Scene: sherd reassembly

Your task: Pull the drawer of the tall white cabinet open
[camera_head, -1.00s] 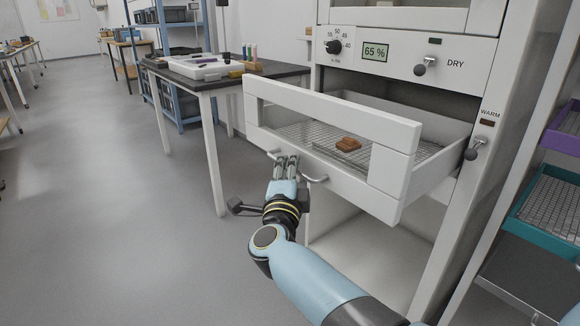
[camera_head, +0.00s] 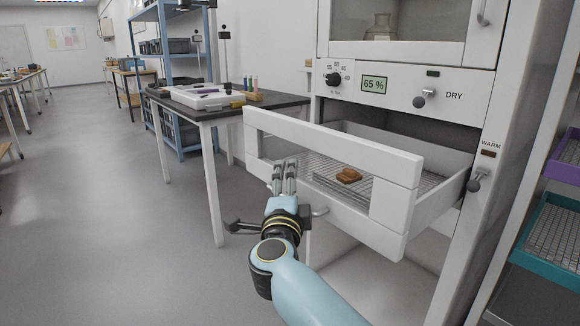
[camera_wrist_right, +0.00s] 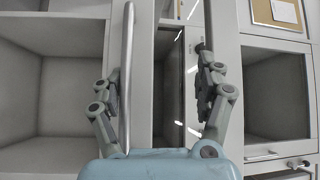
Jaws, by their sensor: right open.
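The tall white cabinet (camera_head: 497,110) has its drawer (camera_head: 396,205) pulled well out. Its white front has a window strip, and a brown sherd (camera_head: 348,175) lies on the wire mesh inside. In the right wrist view the jaws (camera_wrist_right: 158,85) are apart. The handle bar (camera_wrist_right: 127,75) shows between the fingers, close to the left one. Contact cannot be told. My left gripper is not in view.
A dark-topped table (camera_head: 228,107) with a white tray (camera_head: 206,96) stands left of the drawer. A rack with purple and teal trays (camera_head: 550,237) stands close on the right. Grey floor (camera_head: 100,220) on the left is free.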

